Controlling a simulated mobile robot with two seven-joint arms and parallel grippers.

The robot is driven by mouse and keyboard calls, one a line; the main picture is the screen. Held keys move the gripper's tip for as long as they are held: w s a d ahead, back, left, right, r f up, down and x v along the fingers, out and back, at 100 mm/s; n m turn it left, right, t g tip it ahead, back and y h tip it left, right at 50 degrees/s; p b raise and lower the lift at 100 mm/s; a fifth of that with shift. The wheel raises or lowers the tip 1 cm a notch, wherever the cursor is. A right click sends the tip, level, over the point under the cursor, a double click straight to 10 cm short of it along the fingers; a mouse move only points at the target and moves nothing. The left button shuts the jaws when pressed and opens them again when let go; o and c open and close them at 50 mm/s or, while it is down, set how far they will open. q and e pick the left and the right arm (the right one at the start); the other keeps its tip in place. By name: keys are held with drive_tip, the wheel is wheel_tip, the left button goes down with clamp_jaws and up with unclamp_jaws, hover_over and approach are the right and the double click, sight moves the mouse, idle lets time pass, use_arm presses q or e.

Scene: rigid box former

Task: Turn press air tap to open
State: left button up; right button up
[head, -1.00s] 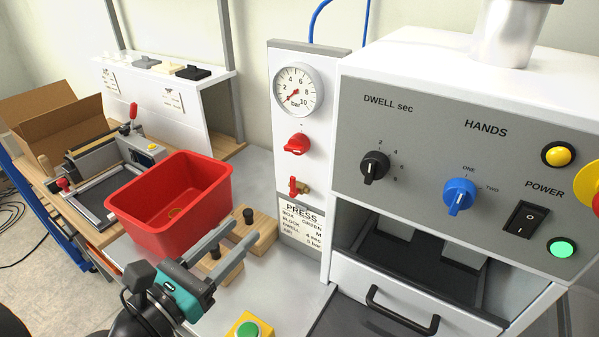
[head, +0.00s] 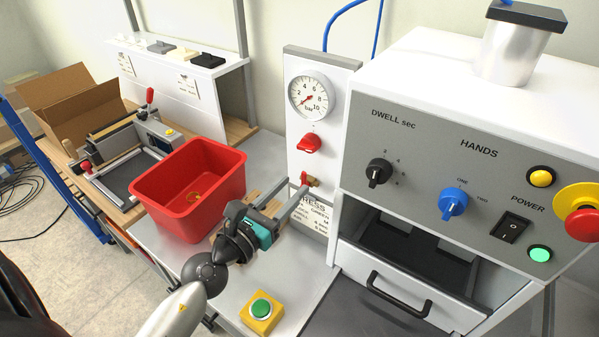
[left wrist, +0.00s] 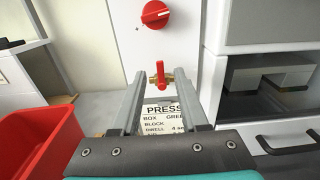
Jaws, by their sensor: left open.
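The press air tap is a small brass valve with a red lever (head: 307,179), low on the white panel (head: 338,91) under the gauge. In the left wrist view the red lever (left wrist: 160,73) stands upright across the level brass body. My left gripper (head: 296,182) is open and empty, its fingers reaching toward the tap in the head view. In the left wrist view its fingertips (left wrist: 160,76) lie to either side of the tap. I cannot tell whether they touch it. My right gripper is not in view.
A red knob (head: 309,145) and a pressure gauge (head: 312,97) sit above the tap. The press housing (head: 420,145) stands close on the right. A red bin (head: 188,190) is left of my gripper. A green button on a yellow box (head: 262,312) is below it.

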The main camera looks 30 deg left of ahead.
sight(303, 176)
use_arm(q)
drive_tip(key=shift+w+d+p, duration=0.15)
drive_tip(key=shift+w, duration=0.8)
drive_tip(key=shift+w+d+p, duration=0.15)
drive_tip(key=shift+w, duration=0.8)
drive_tip(key=shift+c, duration=0.3)
clamp_jaws()
